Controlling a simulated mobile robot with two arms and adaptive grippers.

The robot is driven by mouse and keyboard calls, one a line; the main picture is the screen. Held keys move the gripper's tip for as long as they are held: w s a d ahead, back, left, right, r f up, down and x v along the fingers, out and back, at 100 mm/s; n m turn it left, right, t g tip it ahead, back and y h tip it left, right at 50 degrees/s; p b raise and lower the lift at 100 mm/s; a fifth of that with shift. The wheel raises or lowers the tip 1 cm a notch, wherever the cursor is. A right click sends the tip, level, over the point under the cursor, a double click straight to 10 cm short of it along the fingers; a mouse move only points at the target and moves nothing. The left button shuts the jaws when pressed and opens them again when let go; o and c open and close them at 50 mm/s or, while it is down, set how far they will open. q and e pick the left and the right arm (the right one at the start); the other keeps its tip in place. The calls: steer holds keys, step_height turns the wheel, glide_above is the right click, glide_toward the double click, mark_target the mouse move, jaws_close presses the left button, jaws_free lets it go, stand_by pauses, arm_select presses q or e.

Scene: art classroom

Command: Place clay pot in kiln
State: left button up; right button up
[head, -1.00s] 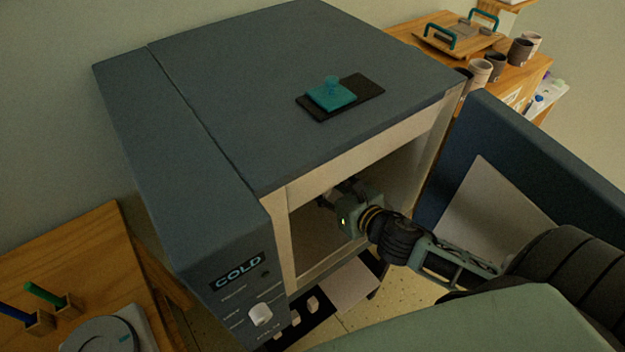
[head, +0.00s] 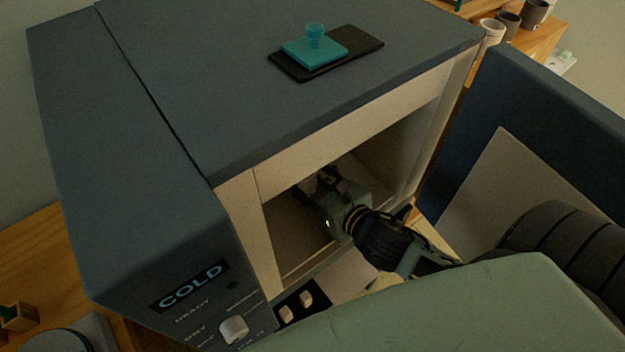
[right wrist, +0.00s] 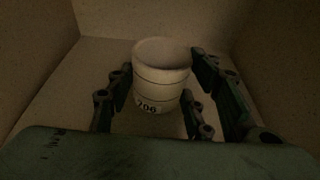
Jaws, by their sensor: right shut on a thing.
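The kiln (head: 210,90) is a blue-grey box with a panel reading COLD, its front opening facing right and its door (head: 540,130) swung open. My right gripper (head: 318,188) is inside the chamber (head: 395,165). In the right wrist view the clay pot (right wrist: 162,75), pale with dark bands and a partly blurred number label, is upright between the two fingers of my right gripper (right wrist: 165,100), which is shut on it. The chamber floor and walls surround it. I cannot tell whether the pot's base touches the floor. In the head view the pot is mostly hidden by the gripper.
A dark tile with a teal block and small teal cup (head: 314,45) lies on the kiln's top. A wooden shelf with several cups (head: 508,25) stands at the back right. A wooden table (head: 45,245) is at the left. The door stands close beside my right arm.

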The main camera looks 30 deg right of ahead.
steer(key=shift+w+f, duration=0.1)
steer(key=shift+w, duration=0.15)
steer(key=shift+s+a, duration=0.2)
steer(key=shift+s, duration=0.05)
steer(key=o, duration=1.2)
steer(key=shift+d+f, duration=0.1)
arm_select(q)
steer(key=shift+f, duration=0.2)
steer(key=shift+w+r, duration=0.1)
steer(key=shift+w, duration=0.1)
arm_select(e)
steer(key=shift+s+r, duration=0.1)
steer(key=shift+r, duration=0.15)
steer(key=p+v, duration=0.1)
steer(key=v, duration=0.9)
steer(key=shift+s+p, duration=0.3)
steer(key=shift+p, duration=0.05)
arm_select(q)
steer(key=shift+w+d+r, duration=0.1)
steer(key=shift+d+r, duration=0.05)
steer(key=shift+r, duration=0.6)
arm_select(e)
steer(key=shift+s+r, duration=0.2)
steer(key=shift+s, duration=0.3)
